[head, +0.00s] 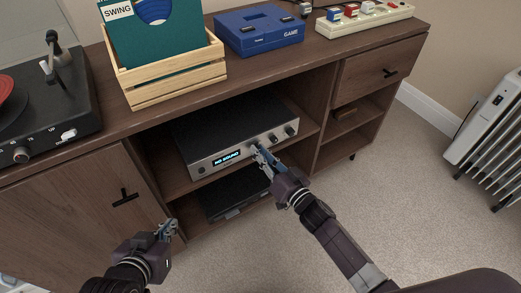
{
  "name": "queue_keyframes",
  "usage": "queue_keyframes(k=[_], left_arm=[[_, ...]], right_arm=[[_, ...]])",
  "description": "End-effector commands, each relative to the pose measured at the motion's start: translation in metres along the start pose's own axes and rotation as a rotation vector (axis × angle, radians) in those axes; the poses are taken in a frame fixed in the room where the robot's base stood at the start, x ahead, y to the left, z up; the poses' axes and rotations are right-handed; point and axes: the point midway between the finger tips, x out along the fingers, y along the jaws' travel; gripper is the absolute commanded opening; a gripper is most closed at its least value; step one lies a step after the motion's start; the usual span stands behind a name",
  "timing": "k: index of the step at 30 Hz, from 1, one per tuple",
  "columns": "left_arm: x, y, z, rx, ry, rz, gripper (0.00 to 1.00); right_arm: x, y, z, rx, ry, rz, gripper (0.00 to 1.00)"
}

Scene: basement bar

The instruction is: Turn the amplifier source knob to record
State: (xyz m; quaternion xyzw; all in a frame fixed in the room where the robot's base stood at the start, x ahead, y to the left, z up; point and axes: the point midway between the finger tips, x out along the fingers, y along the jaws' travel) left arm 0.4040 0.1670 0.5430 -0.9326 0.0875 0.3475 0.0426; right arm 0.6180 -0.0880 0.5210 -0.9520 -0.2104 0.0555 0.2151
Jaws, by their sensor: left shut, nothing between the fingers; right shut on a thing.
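The amplifier (205,172), with a dark top and silver front, sits on the upper open shelf of the wooden cabinet. Its lit blue display (227,159) seems to read "NO SOUND". Two dark knobs (289,131) show on the right of its front. My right gripper (258,151) is at the front panel, between the display and these knobs, shut on a knob that its fingers hide. The knob's label and pointer cannot be seen. My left gripper (170,227) is shut and empty, low in front of the cabinet's left door, apart from the amplifier.
The cabinet top (275,65) holds a turntable (50,110), a wooden record crate (175,75), a blue game console (258,30) and a power strip (365,17). Another dark device (235,197) lies on the lower shelf. A white radiator (490,120) stands right. Carpet between is clear.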

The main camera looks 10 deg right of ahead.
Motion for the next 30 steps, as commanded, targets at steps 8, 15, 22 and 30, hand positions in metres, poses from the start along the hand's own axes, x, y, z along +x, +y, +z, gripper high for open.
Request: queue_keyframes(k=[8,15,22,30], left_arm=[[-0.032,-0.009,0.080,-0.008,-0.349,-0.019,0.00],[-0.064,-0.013,0.125,-0.016,-0.558,-0.029,0.00],[-0.066,-0.013,0.119,-0.015,-0.549,-0.029,0.00],[-0.067,-0.013,0.117,-0.015,-0.548,-0.029,0.00]], right_arm=[[0.000,-0.001,-0.002,-0.260,-0.012,0.011,0.00],[0.000,-0.001,-0.002,-0.489,-0.022,0.019,0.00],[0.000,-0.001,-0.001,-0.707,-0.031,0.028,0.00],[0.000,-0.002,0.000,-0.964,-0.041,0.036,0.00]])
